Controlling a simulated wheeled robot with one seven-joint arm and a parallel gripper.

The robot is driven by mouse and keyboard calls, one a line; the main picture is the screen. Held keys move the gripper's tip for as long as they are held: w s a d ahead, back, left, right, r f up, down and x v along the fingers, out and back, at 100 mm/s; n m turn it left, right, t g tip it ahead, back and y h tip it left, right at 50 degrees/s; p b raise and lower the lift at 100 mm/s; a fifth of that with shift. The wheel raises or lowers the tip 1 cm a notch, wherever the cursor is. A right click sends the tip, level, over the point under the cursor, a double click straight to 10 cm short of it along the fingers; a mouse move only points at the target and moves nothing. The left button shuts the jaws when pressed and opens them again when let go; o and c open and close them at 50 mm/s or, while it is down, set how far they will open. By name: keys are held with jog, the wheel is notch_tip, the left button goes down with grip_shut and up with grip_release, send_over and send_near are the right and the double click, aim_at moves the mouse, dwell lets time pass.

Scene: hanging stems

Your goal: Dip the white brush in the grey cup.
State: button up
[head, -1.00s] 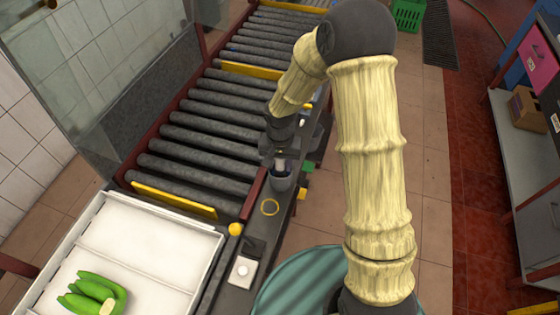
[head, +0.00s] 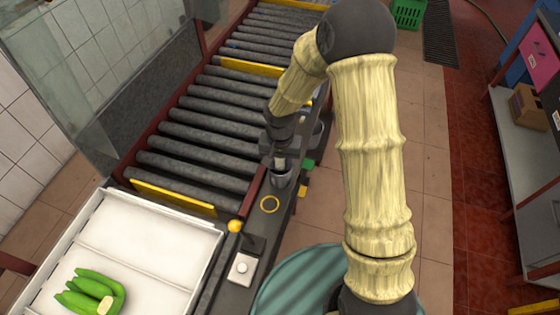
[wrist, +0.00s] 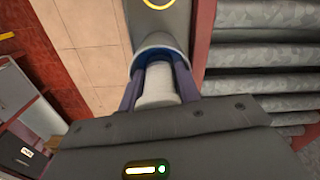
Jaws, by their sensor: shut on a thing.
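The grey cup (head: 282,178) stands on the dark ledge beside the roller conveyor. Its blue inside shows in the wrist view (wrist: 161,50). My gripper (head: 279,158) is directly above the cup, pointing down. It is shut on the white brush (head: 280,163), whose pale thick handle shows between the two fingers in the wrist view (wrist: 158,86). The brush's lower end goes down within the cup's rim and is hidden, so I cannot see how deep it sits or whether it touches the cup.
A yellow ring (head: 270,204) marks the ledge in front of the cup. A yellow knob (head: 235,226) and a white button box (head: 241,268) are nearer. A white tray (head: 150,235) with green bananas (head: 92,290) is at lower left. Conveyor rollers (head: 200,150) lie left of the cup.

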jog(key=shift+r+p, duration=4.25)
jog(key=shift+r, duration=1.3)
